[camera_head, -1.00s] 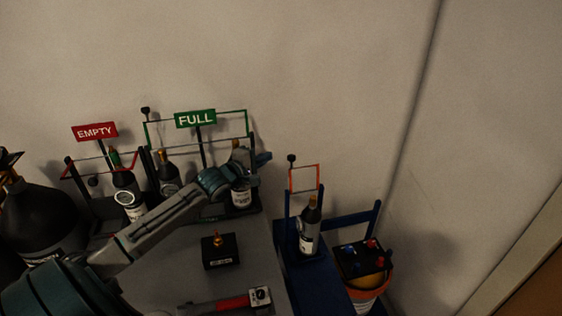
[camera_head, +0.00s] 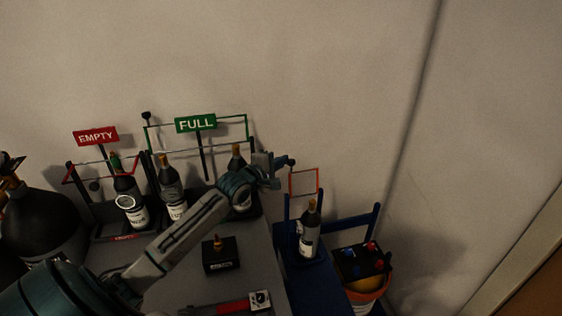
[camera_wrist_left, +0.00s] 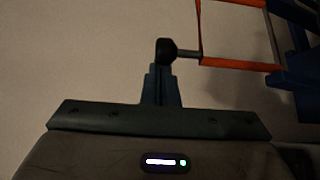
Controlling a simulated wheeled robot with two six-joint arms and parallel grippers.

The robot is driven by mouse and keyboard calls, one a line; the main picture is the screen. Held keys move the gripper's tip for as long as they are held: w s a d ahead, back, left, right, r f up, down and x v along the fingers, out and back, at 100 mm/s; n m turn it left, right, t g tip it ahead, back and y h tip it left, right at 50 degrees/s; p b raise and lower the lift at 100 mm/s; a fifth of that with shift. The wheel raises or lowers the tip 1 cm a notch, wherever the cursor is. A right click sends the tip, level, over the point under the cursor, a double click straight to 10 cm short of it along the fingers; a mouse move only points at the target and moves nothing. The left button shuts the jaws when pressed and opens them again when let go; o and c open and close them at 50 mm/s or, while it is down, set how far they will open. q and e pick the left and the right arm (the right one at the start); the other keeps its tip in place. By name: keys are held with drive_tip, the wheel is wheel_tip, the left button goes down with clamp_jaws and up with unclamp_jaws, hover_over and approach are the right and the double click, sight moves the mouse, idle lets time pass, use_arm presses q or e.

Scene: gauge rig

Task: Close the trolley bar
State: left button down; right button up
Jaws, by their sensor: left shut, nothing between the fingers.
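The trolley bar is an orange frame (camera_head: 304,182) standing raised above the posts of the blue trolley (camera_head: 283,240). Its black knob (camera_head: 291,162) sticks out at the upper left corner. A dark bottle (camera_head: 309,232) stands on the trolley below the bar. My left gripper (camera_head: 282,163) is shut and empty, right beside the knob on its left. In the left wrist view the shut fingers (camera_wrist_left: 161,82) point at the black knob (camera_wrist_left: 166,50), with the orange bar (camera_wrist_left: 240,66) to the right. Whether the fingertips touch the knob I cannot tell. My right gripper is out of view.
The grey table (camera_head: 185,262) holds a rack with a green FULL sign (camera_head: 196,123), one with a red EMPTY sign (camera_head: 96,136), several bottles, and a small black box (camera_head: 220,256). A bucket (camera_head: 366,290) with a black box stands right of the trolley.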

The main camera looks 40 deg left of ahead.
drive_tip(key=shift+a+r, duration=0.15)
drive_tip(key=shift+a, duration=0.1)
